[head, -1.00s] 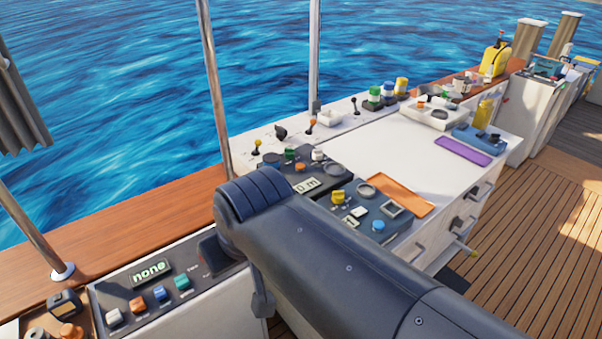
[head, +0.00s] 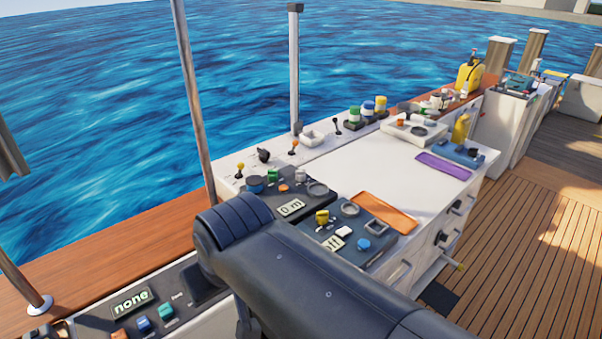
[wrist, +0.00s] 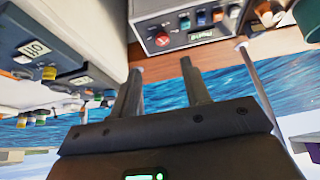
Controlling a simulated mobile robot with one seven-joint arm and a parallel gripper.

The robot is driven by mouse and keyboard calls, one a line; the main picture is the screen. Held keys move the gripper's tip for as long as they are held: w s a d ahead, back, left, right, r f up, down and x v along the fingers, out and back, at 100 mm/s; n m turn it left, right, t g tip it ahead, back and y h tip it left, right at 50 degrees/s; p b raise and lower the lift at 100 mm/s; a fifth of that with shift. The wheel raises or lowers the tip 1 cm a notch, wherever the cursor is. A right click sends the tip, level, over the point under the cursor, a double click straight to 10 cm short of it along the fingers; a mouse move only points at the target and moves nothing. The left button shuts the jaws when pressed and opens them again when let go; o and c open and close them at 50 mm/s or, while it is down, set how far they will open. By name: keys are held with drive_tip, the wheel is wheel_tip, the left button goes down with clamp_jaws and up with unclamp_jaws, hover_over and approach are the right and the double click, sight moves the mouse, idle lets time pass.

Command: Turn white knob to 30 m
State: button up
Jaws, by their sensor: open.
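The white knob (head: 300,175) stands on a dark panel (head: 262,203), beside an orange button and a grey round dial. The panel's display (head: 291,208) reads "0 m". In the head view my arm fills the lower middle and hides my gripper. In the wrist view, which is tilted nearly upside down, my gripper (wrist: 160,66) is open, with nothing between its two fingers. I cannot make out the white knob in that view.
A second panel (head: 335,240) has a yellow knob and a blue button. Small levers (head: 240,170) line the seaward edge. An orange tray (head: 385,212) and purple tray (head: 443,166) lie on the white counter. A "none" display panel is at lower left. Metal posts (head: 296,80) rise along the rail.

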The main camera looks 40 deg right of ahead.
drive_tip(key=shift+o, duration=0.8)
drive_tip(key=w+d+r+m, duration=0.2)
drive_tip(key=w+d, duration=0.3)
drive_tip(key=w, duration=0.4)
drive_tip(key=shift+d+r, duration=0.3)
drive_tip(key=shift+r, duration=0.3)
drive_tip(key=m+g+h, duration=0.2)
drive_tip(key=m+h, duration=0.1)
drive_tip(key=m, duration=0.4)
hover_over(301, 172)
drive_tip(key=s+a, duration=0.3)
wheel_tip(301, 172, down, 10)
drive_tip(key=x, duration=1)
drive_tip(key=shift+d, duration=0.2)
drive_tip(key=shift+c, duration=0.2)
drive_tip(key=c, duration=0.9)
